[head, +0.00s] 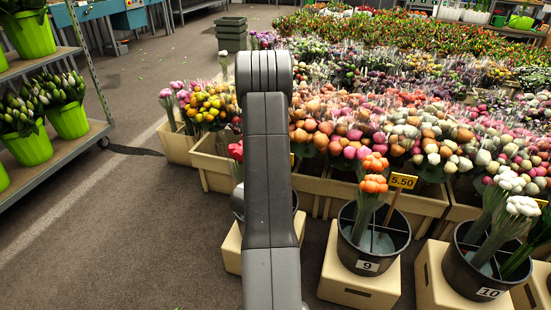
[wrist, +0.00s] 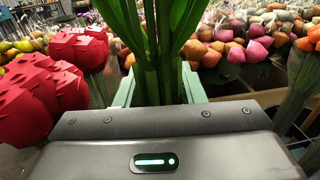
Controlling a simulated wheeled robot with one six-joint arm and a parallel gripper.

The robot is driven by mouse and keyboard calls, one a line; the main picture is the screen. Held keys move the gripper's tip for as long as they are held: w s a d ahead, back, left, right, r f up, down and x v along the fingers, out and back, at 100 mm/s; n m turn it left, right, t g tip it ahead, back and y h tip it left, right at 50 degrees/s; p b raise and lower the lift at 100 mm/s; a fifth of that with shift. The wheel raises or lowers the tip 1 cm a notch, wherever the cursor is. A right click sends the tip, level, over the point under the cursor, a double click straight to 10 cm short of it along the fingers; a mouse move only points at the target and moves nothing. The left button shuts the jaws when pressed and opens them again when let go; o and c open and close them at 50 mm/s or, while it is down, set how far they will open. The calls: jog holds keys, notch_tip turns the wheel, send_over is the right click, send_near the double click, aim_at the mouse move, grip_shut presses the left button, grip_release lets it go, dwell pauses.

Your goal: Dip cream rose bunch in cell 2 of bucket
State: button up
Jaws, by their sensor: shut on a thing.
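My gripper (wrist: 158,92) shows in the wrist view with its pale green fingers shut on the green stems of a flower bunch (wrist: 158,60). The bunch's blooms are above the picture, so their colour cannot be seen. In the head view my arm hides the gripper and the held bunch. A dark bucket (head: 295,203) on a cream block stands mostly hidden behind my arm; its cells cannot be seen. Red blooms (head: 236,151) show just left of my arm, and large red blooms (wrist: 72,62) are close on the left in the wrist view.
Black bucket 9 (head: 367,265) holds orange blooms, and bucket 10 (head: 488,292) holds white ones. A yellow 5.50 price sign (head: 403,181) stands between them. Crates of flowers (head: 420,204) fill the back. A shelf trolley (head: 75,145) is at left, with open floor (head: 130,235) before it.

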jog(key=shift+f+b, duration=4.75)
jog(key=shift+f, duration=2.85)
jog(key=shift+r+p, duration=6.05)
jog(key=shift+r, duration=4)
